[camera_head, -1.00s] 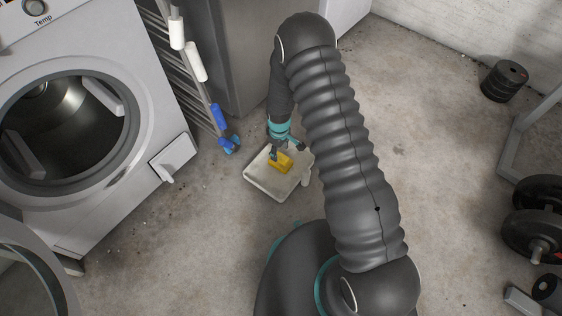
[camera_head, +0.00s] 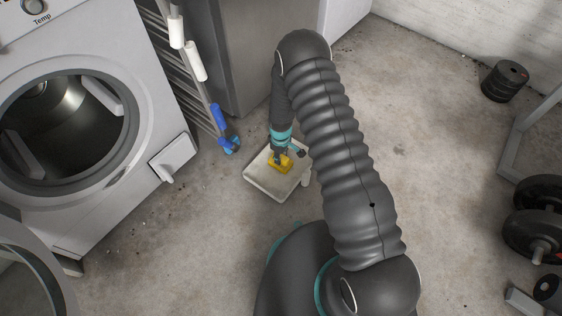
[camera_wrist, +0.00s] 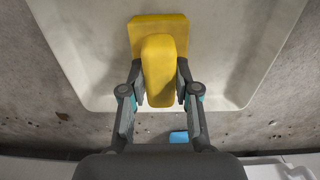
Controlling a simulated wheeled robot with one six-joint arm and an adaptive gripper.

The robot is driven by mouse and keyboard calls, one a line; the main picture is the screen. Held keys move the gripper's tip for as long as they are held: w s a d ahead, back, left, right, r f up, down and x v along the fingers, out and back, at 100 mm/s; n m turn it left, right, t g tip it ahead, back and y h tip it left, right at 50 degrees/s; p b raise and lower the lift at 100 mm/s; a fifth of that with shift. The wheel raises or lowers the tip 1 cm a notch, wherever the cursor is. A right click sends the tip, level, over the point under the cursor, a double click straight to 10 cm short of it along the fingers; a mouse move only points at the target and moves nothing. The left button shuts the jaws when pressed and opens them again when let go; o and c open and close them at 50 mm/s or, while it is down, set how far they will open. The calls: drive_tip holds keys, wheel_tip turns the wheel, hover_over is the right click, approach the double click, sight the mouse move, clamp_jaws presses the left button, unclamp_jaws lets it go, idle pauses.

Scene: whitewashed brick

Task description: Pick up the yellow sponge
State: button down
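The yellow sponge (camera_head: 280,166) is a block with a narrower raised part, inside a shallow whitish tray (camera_head: 262,189) on the floor. In the wrist view the sponge (camera_wrist: 160,50) lies in the upper middle, its raised part pointing toward me. My gripper (camera_head: 282,157) is down at the sponge. In the wrist view the two fingers of my gripper (camera_wrist: 160,86) stand on either side of the raised part, very close to it. I cannot tell whether they press on it. The sponge appears to rest in the tray.
A washing machine (camera_head: 120,185) with a round door opening stands at the left. A drying rack with blue and white parts (camera_head: 218,117) leans near the tray. Weights (camera_head: 504,81) lie at the right. The concrete floor right of my arm is mostly clear.

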drive_tip(key=shift+r, duration=0.1)
wheel_tip(320, 180, up, 10)
drive_tip(key=shift+f+p, duration=0.1)
drive_tip(key=shift+p, duration=0.35)
drive_tip(key=c, duration=1.7)
unclamp_jaws()
drive_tip(key=shift+c, duration=0.8)
